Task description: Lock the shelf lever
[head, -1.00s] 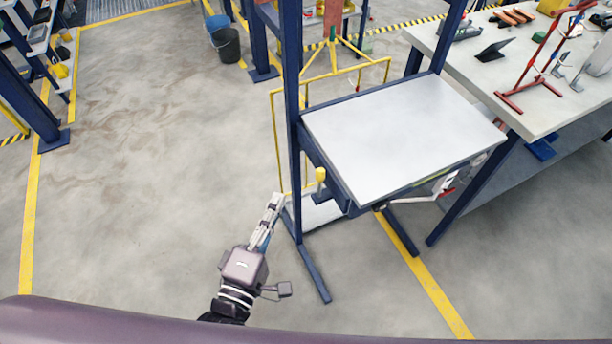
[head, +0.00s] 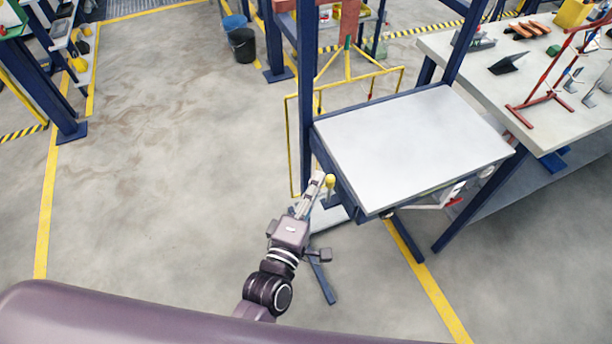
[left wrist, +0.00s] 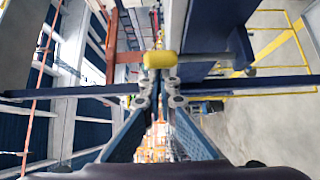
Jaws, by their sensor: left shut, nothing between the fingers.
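The shelf lever has a yellow knob (head: 329,181) at the left side of the shelf, near the blue upright. In the left wrist view the yellow knob (left wrist: 159,60) sits just beyond my fingertips, on a dark rod reaching right. My left gripper (head: 319,178) is shut and empty, its tips close beside the knob; I cannot tell whether they touch it. The gripper also shows in the left wrist view (left wrist: 158,84), fingers together just below the knob. The shelf (head: 415,140) is a grey-white flat board in a blue frame. My right gripper is not in view.
A workbench (head: 445,55) with tools and a red stand (head: 548,95) is to the right of the shelf. A yellow tube frame (head: 290,140) stands behind the upright. Dark bucket (head: 243,45) stands at the back. The floor left of my arm is clear.

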